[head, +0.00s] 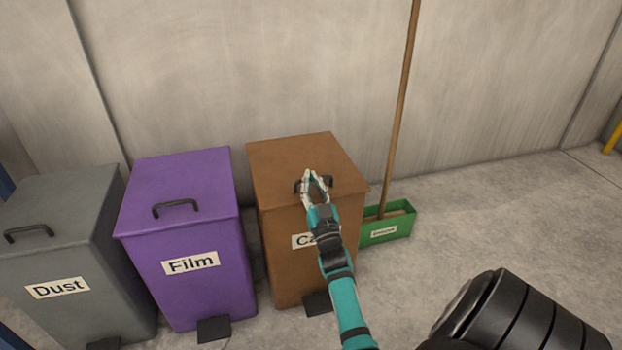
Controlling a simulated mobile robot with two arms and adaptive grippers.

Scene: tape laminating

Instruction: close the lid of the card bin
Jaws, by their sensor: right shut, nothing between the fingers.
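The card bin (280,230) is brown and stands at the right end of a row of bins; my right arm hides part of its label, leaving "Ca" showing. Its lid (300,153) lies flat on top and looks closed. The dark lid handle (328,182) is near the front edge, partly hidden behind my fingers. My right gripper (309,173) is shut and empty, in front of or over the handle; I cannot tell whether it touches it. My left gripper is not in view.
A purple bin marked Film (182,250) and a grey bin marked Dust (60,245) stand to the left. A green box (392,230) with a long wooden pole (403,90) stands just right of the card bin.

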